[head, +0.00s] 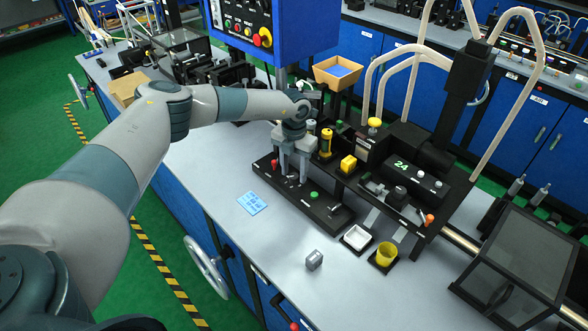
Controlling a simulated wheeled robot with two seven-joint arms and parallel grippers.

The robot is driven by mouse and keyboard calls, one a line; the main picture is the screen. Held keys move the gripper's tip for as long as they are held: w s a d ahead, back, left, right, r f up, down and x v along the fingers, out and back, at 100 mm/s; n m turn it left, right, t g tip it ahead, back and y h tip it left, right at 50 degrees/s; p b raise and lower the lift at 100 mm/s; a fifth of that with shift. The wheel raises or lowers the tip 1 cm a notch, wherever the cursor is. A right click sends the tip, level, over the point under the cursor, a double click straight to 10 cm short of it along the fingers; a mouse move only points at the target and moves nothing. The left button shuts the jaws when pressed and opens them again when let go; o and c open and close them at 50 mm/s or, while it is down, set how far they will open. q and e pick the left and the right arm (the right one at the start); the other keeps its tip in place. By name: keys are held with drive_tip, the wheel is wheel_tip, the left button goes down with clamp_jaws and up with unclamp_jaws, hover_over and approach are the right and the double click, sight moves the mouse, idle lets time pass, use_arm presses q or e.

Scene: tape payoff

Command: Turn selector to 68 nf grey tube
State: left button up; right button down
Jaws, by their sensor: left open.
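My left gripper (292,178) reaches in from the left, pointing down, with its two fingers apart over the left part of a long black panel (322,212). Small controls show between and beside the fingers. The selector is not clearly told apart there, and the fingers partly hide that spot; I cannot tell whether they touch it. A green button (314,195) is on the panel right of the gripper. No selector markings are readable. A small grey block (314,260) lies on the bench in front of the panel. My right gripper is not in view.
Behind the panel is a black machine (405,172) with a green "24" and yellow parts. A white tray (343,240) and yellow cup (386,254) stand in front. A blue note (252,203) lies on the bench (225,165). A dark clear-sided box (515,262) is at right.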

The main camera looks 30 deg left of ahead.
use_arm(q)
drive_tip(key=shift+f, duration=0.35)
drive_tip(key=c, duration=1)
drive_tip(key=shift+c, duration=0.2)
drive_tip(key=shift+n, duration=0.4)
drive_tip(key=n, duration=0.5)
drive_tip(key=n+p, duration=0.1)
drive_tip(key=n, duration=0.5)
drive_tip(key=shift+w, duration=0.1)
